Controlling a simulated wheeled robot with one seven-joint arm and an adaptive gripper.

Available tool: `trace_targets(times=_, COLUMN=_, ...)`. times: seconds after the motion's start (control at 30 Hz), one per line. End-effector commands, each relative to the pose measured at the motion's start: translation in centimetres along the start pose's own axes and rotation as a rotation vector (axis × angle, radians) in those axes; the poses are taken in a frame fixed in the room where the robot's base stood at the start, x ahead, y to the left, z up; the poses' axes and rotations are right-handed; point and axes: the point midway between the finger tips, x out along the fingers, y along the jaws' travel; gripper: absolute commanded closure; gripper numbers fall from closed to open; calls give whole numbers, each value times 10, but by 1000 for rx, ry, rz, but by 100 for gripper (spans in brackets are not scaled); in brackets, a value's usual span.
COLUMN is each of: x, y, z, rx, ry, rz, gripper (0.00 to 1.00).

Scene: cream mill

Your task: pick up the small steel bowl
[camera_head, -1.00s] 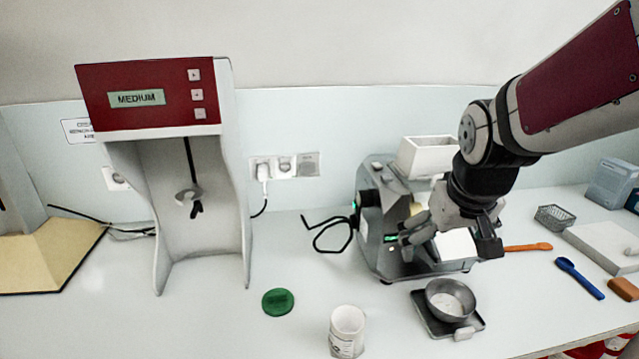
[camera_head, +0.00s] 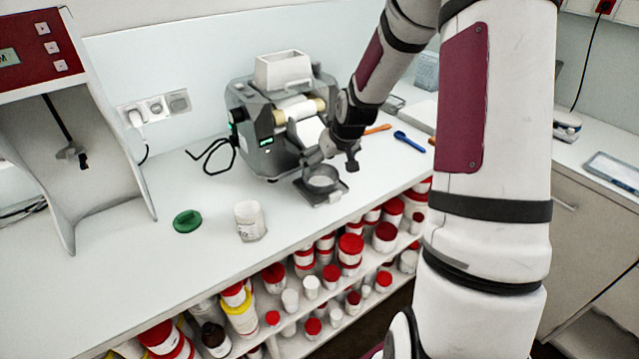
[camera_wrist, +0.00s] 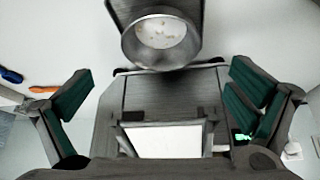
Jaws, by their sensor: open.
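The small steel bowl (camera_head: 322,183) sits on a small dark scale (camera_head: 330,199) in front of the grey mill (camera_head: 257,150), with pale material inside. In the wrist view, the bowl (camera_wrist: 160,55) is at the top middle, beyond the fingertips and not between them. My gripper (camera_head: 334,162) is just above and behind the bowl in the head view, close to the mill's front. In the wrist view, my gripper (camera_wrist: 163,88) is open, its green-padded fingers wide apart with nothing held between them.
A white jar (camera_head: 249,222) and a green lid (camera_head: 187,221) stand left of the scale. An orange spoon (camera_head: 377,129) and a blue spoon (camera_head: 408,141) lie to the right. Shelves below the counter hold several red-lidded jars (camera_head: 349,250).

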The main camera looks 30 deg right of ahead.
Motion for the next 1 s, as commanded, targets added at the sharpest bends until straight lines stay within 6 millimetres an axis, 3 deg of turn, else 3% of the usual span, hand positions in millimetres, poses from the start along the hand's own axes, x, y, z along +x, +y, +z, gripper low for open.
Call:
trace_targets(times=0.03, x=13, y=-1, z=1, rx=0, ry=-3, rz=-2, gripper=0)
trace_targets(times=0.2, x=38, y=-1, z=0, rx=0, ry=-2, rz=-1, gripper=0)
trace_targets(times=0.47, x=54, y=0, z=1, rx=0, ry=-2, rz=0, gripper=0)
trace_targets(times=0.8, x=95, y=0, z=1, rx=0, ry=-1, rz=1, gripper=0)
trace_targets(times=1.0, x=100, y=0, z=1, rx=0, ry=-1, rz=1, gripper=0)
